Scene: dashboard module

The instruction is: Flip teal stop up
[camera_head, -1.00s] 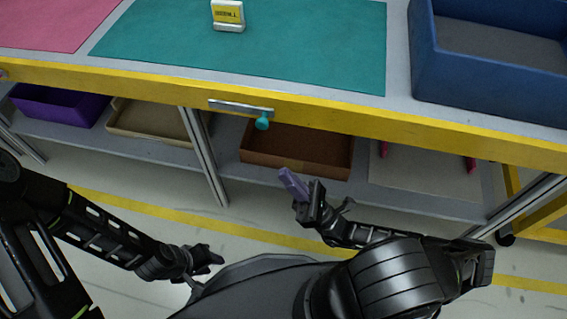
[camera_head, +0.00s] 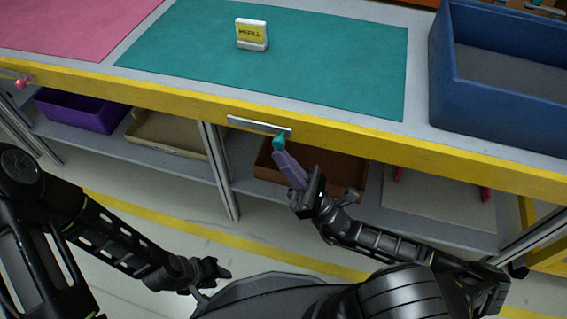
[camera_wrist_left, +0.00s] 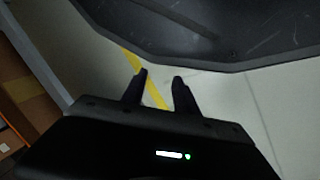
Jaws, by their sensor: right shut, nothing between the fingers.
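The teal stop (camera_head: 279,142) hangs at the right end of a metal bar (camera_head: 255,125) on the yellow front edge of the table. Its rounded end points down. My right gripper (camera_head: 281,156) has purple fingers, shut and empty. Their tips are right below the stop and overlap its lower end; I cannot tell whether they touch it. My left gripper (camera_head: 222,272) is low at the left, away from the table. In the left wrist view its two fingers (camera_wrist_left: 160,76) stand apart with nothing between them.
A teal mat (camera_head: 340,70) with a yellow-and-white REFILL block (camera_head: 252,35) lies on the tabletop. A blue bin (camera_head: 500,110) stands to the right. Under the table, a shelf holds a brown tray (camera_head: 335,178) and a purple bin (camera_head: 80,112). A pink stop (camera_head: 22,84) is at far left.

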